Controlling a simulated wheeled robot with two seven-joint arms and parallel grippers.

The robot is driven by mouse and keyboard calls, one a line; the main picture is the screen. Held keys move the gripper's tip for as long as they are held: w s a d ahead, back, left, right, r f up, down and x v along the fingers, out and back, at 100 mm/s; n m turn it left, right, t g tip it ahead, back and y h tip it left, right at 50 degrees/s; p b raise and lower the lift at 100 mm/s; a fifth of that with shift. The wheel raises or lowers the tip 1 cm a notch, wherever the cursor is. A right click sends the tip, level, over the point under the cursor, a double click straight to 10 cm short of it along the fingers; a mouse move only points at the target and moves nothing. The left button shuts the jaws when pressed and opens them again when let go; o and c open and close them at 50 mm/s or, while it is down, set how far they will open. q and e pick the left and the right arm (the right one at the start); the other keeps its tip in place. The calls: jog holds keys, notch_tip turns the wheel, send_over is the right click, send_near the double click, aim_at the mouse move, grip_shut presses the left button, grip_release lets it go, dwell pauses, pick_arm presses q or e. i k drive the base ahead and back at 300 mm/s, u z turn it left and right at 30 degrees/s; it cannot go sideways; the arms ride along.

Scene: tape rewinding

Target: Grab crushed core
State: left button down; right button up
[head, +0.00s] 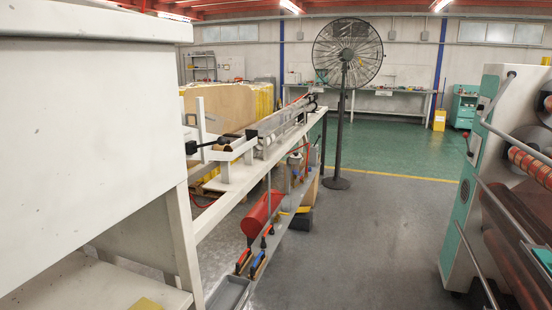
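I cannot make out a crushed core for certain in the head view. A small brown rounded piece (228,146), possibly a cardboard core, shows at the near end of the long white bench machine (236,180), beside a black handle (205,145). It is too small to tell whether it is crushed. Neither of my grippers is in view.
A large white cabinet (85,130) fills the left side close by. A fan (346,55) stands beyond the bench. A red cylinder (262,213) sits on the bench's lower shelf. A machine with rolls (500,190) stands right. Grey floor (375,240) between is clear.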

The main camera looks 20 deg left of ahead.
aim_at(223, 151)
jog(key=i, duration=2.4)
jog(key=u, duration=1.75)
